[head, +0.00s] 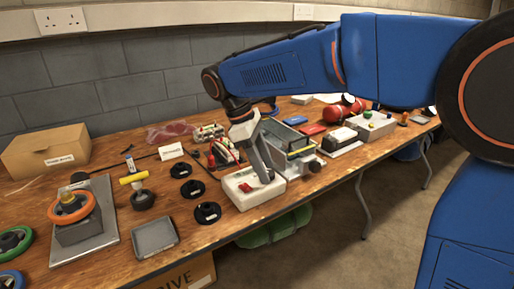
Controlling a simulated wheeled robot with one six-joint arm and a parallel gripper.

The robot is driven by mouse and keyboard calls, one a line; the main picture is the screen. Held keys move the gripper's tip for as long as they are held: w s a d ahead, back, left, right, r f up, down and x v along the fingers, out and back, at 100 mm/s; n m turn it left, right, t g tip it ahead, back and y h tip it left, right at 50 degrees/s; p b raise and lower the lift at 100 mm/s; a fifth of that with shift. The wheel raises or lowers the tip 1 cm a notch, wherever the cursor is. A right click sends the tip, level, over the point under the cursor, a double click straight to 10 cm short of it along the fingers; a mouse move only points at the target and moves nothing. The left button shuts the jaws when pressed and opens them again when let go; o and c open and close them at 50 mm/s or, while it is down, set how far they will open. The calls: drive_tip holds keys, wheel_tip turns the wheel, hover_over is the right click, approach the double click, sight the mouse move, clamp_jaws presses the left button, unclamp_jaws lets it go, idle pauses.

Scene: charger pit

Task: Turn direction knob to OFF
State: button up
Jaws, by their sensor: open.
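My blue arm reaches in from the right, and my gripper (266,179) points down over a white box (254,199) at the front edge of the wooden bench. The gripper is open, with its fingertips at the top face of this box. A small red part (245,187) shows on the box just left of the fingertips. The gripper hides part of the top face, so I cannot make out the direction knob, its pointer or an OFF mark. I cannot tell whether the fingers touch anything.
Black round pieces (207,213) and a grey tray (154,237) lie left of the white box. A grey open bin (291,150) stands close behind it on the right. Farther right is a grey box with coloured buttons (370,126). A cardboard box (46,150) stands far left.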

drive_tip(key=v, duration=1.7)
drive_tip(key=s+d+f+m+t+y, duration=0.1)
drive_tip(key=s+d+f+m, duration=0.1)
drive_tip(key=d, duration=0.5)
drive_tip(key=s+d+f+m+y, duration=0.1)
drive_tip(key=s+d+f+m, duration=0.1)
drive_tip(key=d, duration=0.5)
drive_tip(key=s+d+f+m+t+y, duration=0.1)
drive_tip(key=s+d+f+m, duration=0.15)
drive_tip(key=d, duration=0.45)
drive_tip(key=s+d+f+m+t+y, duration=0.1)
drive_tip(key=s+d+f+m+t, duration=0.2)
drive_tip(key=s+d+f+m, duration=0.6)
drive_tip(key=s+d+f, duration=0.4)
drive_tip(key=s+f, duration=0.2)
drive_tip(key=f, duration=0.1)
drive_tip(key=shift+s+f+t, duration=0.2)
drive_tip(key=shift+s+t, duration=0.05)
drive_tip(key=shift+t, duration=0.05)
